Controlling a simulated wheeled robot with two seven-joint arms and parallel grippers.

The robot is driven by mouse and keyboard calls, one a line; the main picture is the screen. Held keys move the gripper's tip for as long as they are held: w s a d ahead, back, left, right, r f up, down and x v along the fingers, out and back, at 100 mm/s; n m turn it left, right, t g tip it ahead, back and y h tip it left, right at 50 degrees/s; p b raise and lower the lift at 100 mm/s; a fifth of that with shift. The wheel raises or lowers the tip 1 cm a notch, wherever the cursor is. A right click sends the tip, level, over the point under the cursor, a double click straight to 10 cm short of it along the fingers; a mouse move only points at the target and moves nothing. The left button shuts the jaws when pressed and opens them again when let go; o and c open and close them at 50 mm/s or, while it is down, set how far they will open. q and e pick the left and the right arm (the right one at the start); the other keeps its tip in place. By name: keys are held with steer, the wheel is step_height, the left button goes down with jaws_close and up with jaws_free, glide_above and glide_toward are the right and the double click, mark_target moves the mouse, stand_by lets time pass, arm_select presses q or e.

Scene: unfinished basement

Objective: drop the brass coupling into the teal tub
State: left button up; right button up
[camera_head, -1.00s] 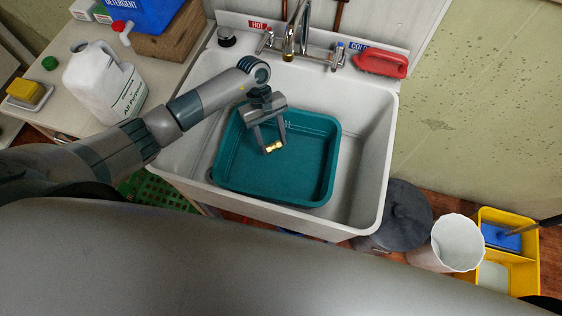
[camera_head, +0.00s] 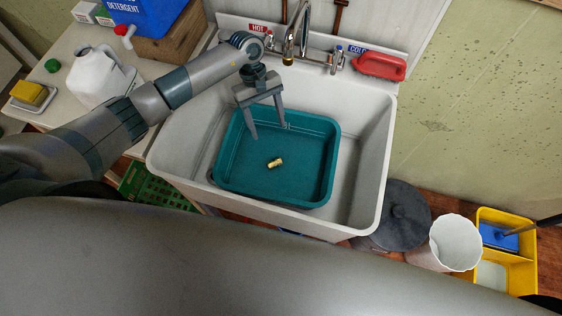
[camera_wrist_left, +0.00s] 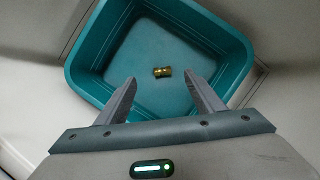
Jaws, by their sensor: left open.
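The brass coupling (camera_head: 275,163) lies on the floor of the teal tub (camera_head: 325,178), near its middle. It also shows in the left wrist view (camera_wrist_left: 162,72), apart from the fingers. The tub also shows in the left wrist view (camera_wrist_left: 88,80) and sits inside the white sink basin. My left gripper (camera_head: 270,132) is open and empty above the far left part of the tub. In the left wrist view its two spread fingers (camera_wrist_left: 163,88) point toward the tub with nothing between them. My right gripper is not in view.
The white sink (camera_head: 370,150) surrounds the tub, with a faucet (camera_head: 290,40) at the back and a red brush (camera_head: 380,66) on its rim. A white jug (camera_head: 98,76) and blue detergent container (camera_head: 150,15) stand at left. A grey bin (camera_head: 405,215) stands at right.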

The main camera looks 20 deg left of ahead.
arm_select(q)
steer(key=v, duration=1)
steer(key=shift+p, duration=0.3)
steer(key=shift+f, duration=0.1)
